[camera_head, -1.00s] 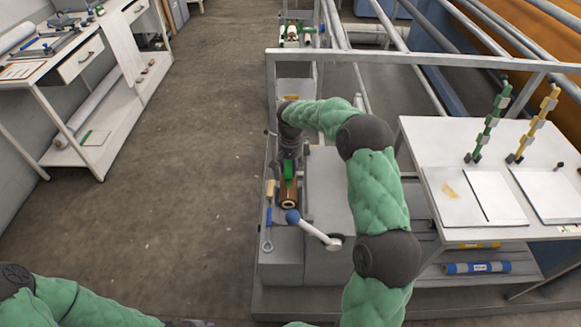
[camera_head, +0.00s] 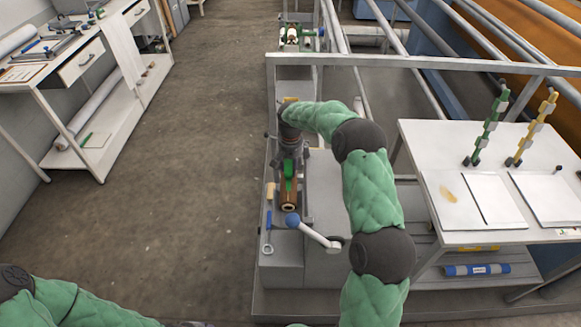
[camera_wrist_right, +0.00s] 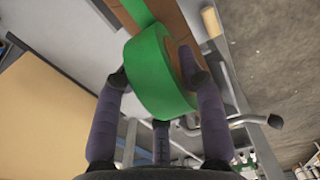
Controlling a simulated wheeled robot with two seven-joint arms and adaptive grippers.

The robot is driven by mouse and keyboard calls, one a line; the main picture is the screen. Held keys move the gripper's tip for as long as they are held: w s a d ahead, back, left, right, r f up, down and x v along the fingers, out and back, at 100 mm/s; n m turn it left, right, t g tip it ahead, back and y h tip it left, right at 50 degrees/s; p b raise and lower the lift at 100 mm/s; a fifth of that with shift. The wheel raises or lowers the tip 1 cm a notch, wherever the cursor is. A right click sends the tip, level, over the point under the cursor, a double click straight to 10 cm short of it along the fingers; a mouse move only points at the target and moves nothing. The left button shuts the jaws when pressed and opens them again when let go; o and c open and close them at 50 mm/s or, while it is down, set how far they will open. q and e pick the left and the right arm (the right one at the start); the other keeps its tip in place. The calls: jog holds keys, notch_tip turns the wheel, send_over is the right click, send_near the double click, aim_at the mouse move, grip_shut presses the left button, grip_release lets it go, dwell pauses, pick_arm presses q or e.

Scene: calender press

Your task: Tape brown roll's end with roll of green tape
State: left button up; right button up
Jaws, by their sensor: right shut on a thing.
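The brown roll (camera_head: 289,198) lies on the grey machine bed, its near end facing the head camera. The roll of green tape (camera_wrist_right: 158,75) is between the fingers of my right gripper (camera_wrist_right: 162,85), which is shut on it. In the wrist view a green strip (camera_wrist_right: 135,11) runs from the tape roll onto the brown surface. In the head view the green tape (camera_head: 288,172) shows just above the brown roll, below my right gripper (camera_head: 290,155). Whether the tape roll touches the brown roll is hard to tell. My left gripper is not in view; only my left arm shows.
A lever with a blue knob (camera_head: 292,220) stands close to the brown roll's near end. A brush (camera_head: 270,190) and a wrench (camera_head: 268,235) lie left of it. A metal frame (camera_head: 400,59) crosses behind my right arm. A white table (camera_head: 430,150) stands at right.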

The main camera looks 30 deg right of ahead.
jog(key=shift+w+d, duration=0.1)
jog(key=shift+w, duration=0.05)
dwell(0.3)
jog(key=shift+w+d, duration=0.25)
jog(key=shift+w, duration=0.1)
jog(key=shift+w+d+p, duration=0.1)
jog(key=shift+w+p, duration=0.1)
jog(key=shift+p, duration=0.15)
jog(key=shift+w+d+f, duration=0.1)
jog(key=shift+w+d, duration=0.05)
jog(key=shift+w, duration=0.1)
jog(key=shift+w, duration=0.1)
dwell(0.4)
jog(key=shift+w+d+p, duration=0.3)
jog(key=shift+w+p, duration=0.05)
jog(key=shift+w, duration=0.05)
jog(key=shift+w+d, duration=0.15)
jog(key=shift+w, duration=0.05)
jog(key=shift+w+d, duration=0.2)
jog(key=shift+w, duration=0.15)
jog(key=shift+w+d, duration=0.1)
dwell(0.5)
